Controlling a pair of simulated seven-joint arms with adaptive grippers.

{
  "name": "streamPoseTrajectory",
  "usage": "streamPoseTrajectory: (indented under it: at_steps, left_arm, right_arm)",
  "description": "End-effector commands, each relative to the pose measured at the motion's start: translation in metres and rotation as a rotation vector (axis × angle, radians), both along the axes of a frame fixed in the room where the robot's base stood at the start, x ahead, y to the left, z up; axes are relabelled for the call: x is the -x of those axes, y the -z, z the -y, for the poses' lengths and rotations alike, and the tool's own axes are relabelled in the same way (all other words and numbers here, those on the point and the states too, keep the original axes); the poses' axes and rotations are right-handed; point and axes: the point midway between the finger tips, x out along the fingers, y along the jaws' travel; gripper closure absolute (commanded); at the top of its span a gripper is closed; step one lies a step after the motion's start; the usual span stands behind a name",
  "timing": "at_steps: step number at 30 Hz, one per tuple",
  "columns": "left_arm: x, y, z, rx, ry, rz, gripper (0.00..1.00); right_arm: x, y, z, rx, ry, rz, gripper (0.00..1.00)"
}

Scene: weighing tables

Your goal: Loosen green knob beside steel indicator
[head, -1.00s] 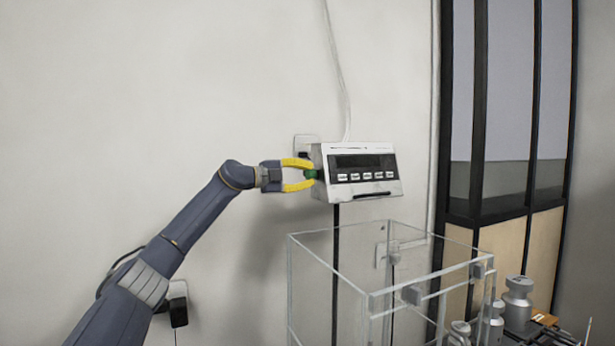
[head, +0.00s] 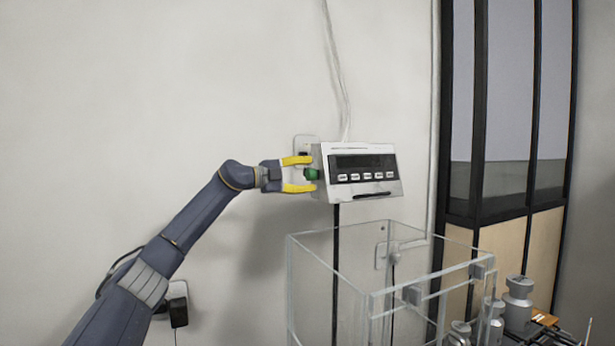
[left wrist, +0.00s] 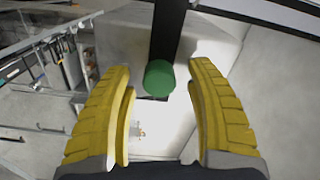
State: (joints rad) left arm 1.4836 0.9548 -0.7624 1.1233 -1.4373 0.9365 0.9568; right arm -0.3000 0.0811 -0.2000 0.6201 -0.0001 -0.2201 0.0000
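The steel indicator (head: 362,200) is a light metal box on the wall in the head view, with a dark display and a row of buttons. The green knob (head: 311,174) sticks out from its left side. My left gripper (head: 312,174) is at the knob, its yellow fingers spread above and below with gaps. In the left wrist view, the green knob (left wrist: 159,78) shows round end-on, between and just beyond the open fingertips (left wrist: 160,80), touching neither. My right gripper is in neither view.
A clear glass box (head: 330,265) stands below the indicator. Metal weights (head: 517,300) stand at the lower right. A cable (head: 338,80) runs up the wall from the indicator. The wall to the left is mostly bare.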

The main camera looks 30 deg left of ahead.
Motion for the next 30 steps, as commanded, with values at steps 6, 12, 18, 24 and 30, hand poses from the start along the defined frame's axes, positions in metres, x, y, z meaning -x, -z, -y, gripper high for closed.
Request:
streamPoseTrajectory:
  at_steps: [6,12,18,24,30]
  left_arm:
    - [0.000,0.001,0.000,-0.001,0.000,-0.001,0.45]
    - [0.013,0.001,-0.009,-0.001,-0.002,-0.001,0.45]
    - [0.042,0.001,-0.027,-0.002,-0.001,-0.002,0.45]
    - [0.070,0.002,-0.044,0.000,-0.001,-0.003,0.45]
    - [0.091,0.001,-0.057,-0.001,-0.002,-0.001,0.45]
  right_arm:
    - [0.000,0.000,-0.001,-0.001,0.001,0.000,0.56]
    - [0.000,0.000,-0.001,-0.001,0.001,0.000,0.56]
    - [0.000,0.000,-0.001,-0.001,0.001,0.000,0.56]
    - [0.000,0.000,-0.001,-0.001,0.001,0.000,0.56]
    - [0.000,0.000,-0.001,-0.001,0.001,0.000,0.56]
